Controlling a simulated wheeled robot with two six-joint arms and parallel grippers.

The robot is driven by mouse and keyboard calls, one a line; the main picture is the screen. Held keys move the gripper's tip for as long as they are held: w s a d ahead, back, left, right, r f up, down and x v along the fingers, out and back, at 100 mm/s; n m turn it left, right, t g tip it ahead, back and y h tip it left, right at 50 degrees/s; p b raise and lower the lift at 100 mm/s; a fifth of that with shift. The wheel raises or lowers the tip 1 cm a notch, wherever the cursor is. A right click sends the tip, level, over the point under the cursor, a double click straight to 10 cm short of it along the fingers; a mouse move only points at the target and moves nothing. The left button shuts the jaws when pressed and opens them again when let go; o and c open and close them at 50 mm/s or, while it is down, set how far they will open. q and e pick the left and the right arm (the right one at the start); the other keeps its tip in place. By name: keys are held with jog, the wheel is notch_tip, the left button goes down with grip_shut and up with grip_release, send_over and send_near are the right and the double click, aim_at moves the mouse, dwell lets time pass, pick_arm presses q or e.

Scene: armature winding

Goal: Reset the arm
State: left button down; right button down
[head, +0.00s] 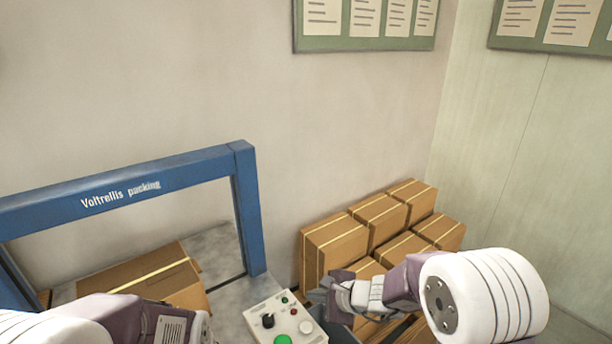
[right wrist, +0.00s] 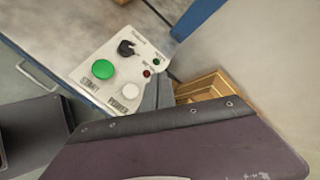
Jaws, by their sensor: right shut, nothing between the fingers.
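My right arm comes in from the right in the head view, its gripper (head: 322,297) shut and empty just right of the control panel (head: 262,305). I cannot tell whether it touches the panel. The panel shows a green button (right wrist: 103,69), a white button (right wrist: 131,91), a black knob (right wrist: 127,47) and small red and green lamps in the right wrist view. My left arm shows at the lower left of the head view; its gripper is out of the picture.
A blue frame (head: 247,210) marked "Voltrellis packing" stands over the grey bench (head: 226,296). A taped carton (head: 150,283) sits within it. Several stacked cartons (head: 336,243) stand against the wall, behind my right gripper. Notice boards (head: 364,45) hang above.

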jog(key=s+d+f+n+g+h, duration=0.2)
jog(key=s+d+n+g+h, duration=0.1)
jog(key=s+d+n, duration=0.4)
jog(key=s+d+f+n+g+h, duration=0.2)
jog(key=s+d+n, duration=0.6)
jog(key=s, duration=0.5)
jog(key=shift+d+f+n+g+h, duration=0.15)
jog(key=shift+d+n+g+h, duration=0.2)
jog(key=shift+n+h, duration=0.55)
jog(key=shift+s, duration=0.1)
